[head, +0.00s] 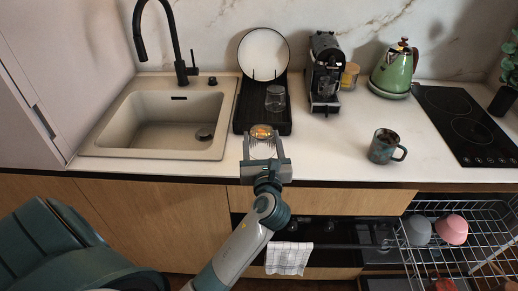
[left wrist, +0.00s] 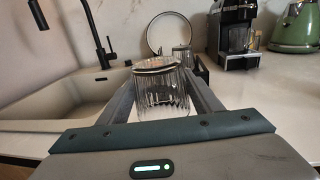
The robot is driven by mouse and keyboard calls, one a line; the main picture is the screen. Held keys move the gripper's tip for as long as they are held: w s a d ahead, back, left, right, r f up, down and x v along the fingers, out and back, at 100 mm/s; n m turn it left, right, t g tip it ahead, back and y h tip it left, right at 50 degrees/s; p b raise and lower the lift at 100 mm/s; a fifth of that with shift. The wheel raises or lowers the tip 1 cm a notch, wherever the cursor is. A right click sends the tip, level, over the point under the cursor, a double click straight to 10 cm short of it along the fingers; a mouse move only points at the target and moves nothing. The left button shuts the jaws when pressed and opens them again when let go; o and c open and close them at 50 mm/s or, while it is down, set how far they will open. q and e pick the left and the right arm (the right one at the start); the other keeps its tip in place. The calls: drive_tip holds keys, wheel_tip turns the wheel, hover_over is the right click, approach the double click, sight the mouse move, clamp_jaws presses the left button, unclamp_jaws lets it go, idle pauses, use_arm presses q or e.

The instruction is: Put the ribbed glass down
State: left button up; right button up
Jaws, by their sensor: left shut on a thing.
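The clear ribbed glass (head: 264,143) is between the fingers of my left gripper (head: 264,150), at the front edge of the counter (head: 330,158), just in front of the black drying rack. In the left wrist view the ribbed glass (left wrist: 160,95) fills the space between the two fingers (left wrist: 163,100), and the gripper is shut on it. An amber-brown tint shows at its top end. I cannot tell whether its bottom touches the counter. My right gripper is not in view.
The sink (head: 160,120) is left. The drying rack (head: 250,115) holds a plate (head: 263,50) and another glass (head: 275,99). A coffee machine (head: 325,75), a green kettle (head: 393,72) and a mug (head: 384,147) stand right. Counter between rack and mug is clear. An open dishwasher rack (head: 470,210) is lower right.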

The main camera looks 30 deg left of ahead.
sight(259, 151)
use_arm(q)
drive_tip(key=shift+a+f, duration=0.25)
drive_tip(key=shift+a, duration=0.25)
drive_tip(key=shift+f, duration=0.1)
drive_tip(key=shift+f, duration=1.9)
drive_tip(key=shift+f, duration=0.1)
drive_tip(key=o, duration=1)
